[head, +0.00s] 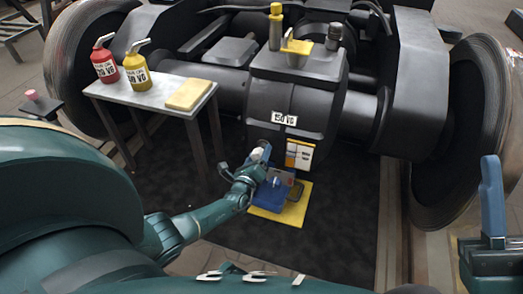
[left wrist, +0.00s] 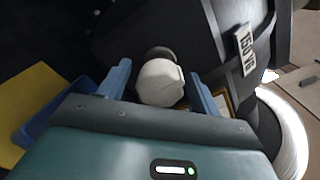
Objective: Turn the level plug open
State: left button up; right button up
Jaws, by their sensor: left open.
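The level plug (left wrist: 160,83) is a pale, faceted knob on the dark gear housing (head: 285,100), and it also shows in the head view (head: 258,154). In the left wrist view its dark seat is behind it. My left gripper (left wrist: 160,88) is open, with one blue finger on each side of the plug and a narrow gap to each. In the head view the left gripper (head: 260,160) is at the lower left of the housing. My right gripper (head: 490,200) shows only partly at the right edge; its opening cannot be made out.
A blue tray (head: 268,198) stands on a yellow mat (head: 296,214) below the housing. A side table (head: 158,98) holds a red bottle (head: 105,63), a yellow bottle (head: 138,77) and a yellow cloth (head: 188,94). Large wheels (head: 480,130) flank the housing. The dark floor mat (head: 335,235) is clear in front.

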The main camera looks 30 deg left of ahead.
pick_arm(q)
jog(key=shift+c, duration=0.5)
jog(key=c, duration=0.9)
